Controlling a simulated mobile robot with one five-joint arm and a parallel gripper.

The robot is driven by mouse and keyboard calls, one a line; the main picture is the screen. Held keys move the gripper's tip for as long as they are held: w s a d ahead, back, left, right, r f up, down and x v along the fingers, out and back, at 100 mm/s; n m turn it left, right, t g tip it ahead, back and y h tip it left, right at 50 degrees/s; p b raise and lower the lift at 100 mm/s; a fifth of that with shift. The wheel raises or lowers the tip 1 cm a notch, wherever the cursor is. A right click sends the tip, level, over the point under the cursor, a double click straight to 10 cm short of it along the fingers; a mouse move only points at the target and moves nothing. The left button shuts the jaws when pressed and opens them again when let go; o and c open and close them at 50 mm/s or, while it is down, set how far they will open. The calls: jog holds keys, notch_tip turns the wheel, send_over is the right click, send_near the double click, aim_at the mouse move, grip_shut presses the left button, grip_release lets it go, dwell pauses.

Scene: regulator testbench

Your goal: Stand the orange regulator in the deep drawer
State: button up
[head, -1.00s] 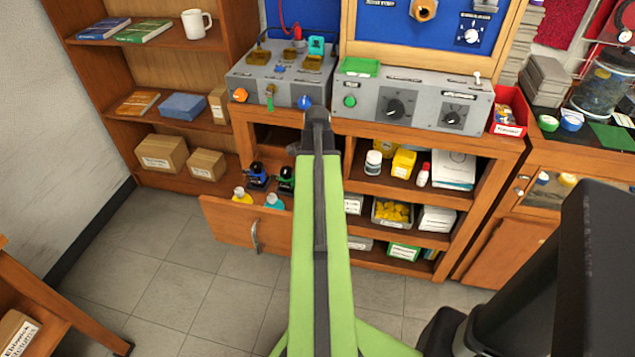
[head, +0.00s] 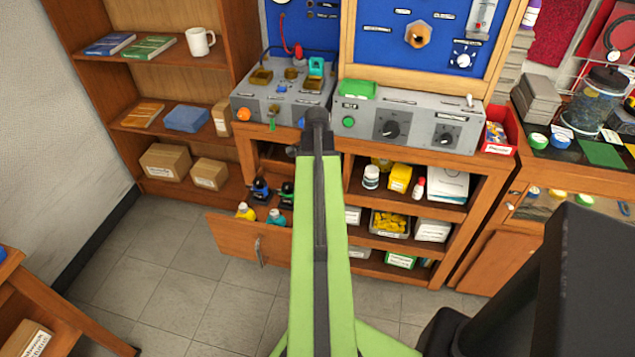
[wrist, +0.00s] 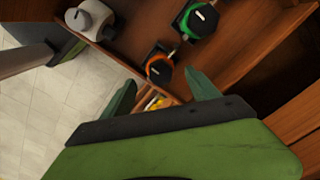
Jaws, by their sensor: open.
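In the wrist view a black-topped regulator with an orange collar (wrist: 158,68) stands just beyond my fingertips, roughly in line with the gap between them. My gripper (wrist: 161,80) is open and empty, its two dark green fingers apart. A similar regulator with a green collar (wrist: 197,19) stands above it in the picture. In the head view the deep drawer (head: 238,236) is pulled out, with blue and green black-topped items (head: 260,189) and yellow and teal ones (head: 246,211) inside. My green arm hides part of this area and my gripper; I cannot make out the orange regulator there.
A pale grey object (wrist: 90,18) is at the wrist view's upper left. The grey bench box (head: 410,124) stands above the open shelves right of the drawer. A bookshelf (head: 215,75) is at left, a cluttered counter (head: 535,160) at right. Tiled floor (head: 190,290) is clear.

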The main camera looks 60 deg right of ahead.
notch_tip(320, 180, up, 6)
jog(key=p, duration=0.3)
jog(key=shift+f+p, duration=0.2)
jog(key=shift+p, duration=0.2)
jog(key=shift+f, duration=0.15)
